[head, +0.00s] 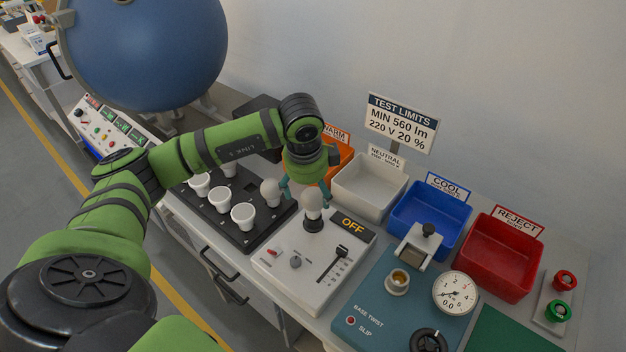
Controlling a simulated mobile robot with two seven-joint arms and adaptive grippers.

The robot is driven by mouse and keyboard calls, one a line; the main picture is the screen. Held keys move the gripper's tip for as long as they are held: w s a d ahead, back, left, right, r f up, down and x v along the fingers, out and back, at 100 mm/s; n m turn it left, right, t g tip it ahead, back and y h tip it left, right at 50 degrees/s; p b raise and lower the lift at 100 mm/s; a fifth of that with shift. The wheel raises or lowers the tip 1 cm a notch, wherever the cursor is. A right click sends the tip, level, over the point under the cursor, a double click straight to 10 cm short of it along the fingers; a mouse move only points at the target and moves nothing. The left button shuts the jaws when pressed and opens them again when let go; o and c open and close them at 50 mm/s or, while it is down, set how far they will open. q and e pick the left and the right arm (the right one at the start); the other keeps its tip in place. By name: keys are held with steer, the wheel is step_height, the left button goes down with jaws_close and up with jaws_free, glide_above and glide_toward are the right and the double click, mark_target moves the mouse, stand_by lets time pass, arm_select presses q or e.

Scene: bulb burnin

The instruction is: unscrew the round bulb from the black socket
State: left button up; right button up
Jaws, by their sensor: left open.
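A round white bulb (313,202) stands upright in the black socket (313,225) on the white test box (305,262). The box's display reads OFF. My left gripper (306,196) is over the bulb, its teal fingers open and pointing down. One finger is left of the bulb and the other right of it. I cannot tell whether either finger touches the glass. A second round bulb (270,191) is on the black tray (257,232), just left of the gripper. My right gripper is out of view.
The black tray holds several white cups (243,214). Behind and right are a white bin (347,190), a blue bin (408,216), a red bin (491,262) and a partly hidden orange bin (342,157). A teal base-twist panel (374,305) with a dial (454,292) is right of the box.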

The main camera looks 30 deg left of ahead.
mark_target(311, 193)
arm_select(q)
steer(key=p+x, duration=0.1)
steer(key=x, duration=0.2)
steer(key=shift+w+f, duration=0.1)
steer(key=shift+f, duration=0.25)
steer(key=shift+w+f, duration=0.15)
steer(key=shift+f, duration=0.55)
steer(key=c, duration=1.3)
steer(key=shift+o, duration=0.2)
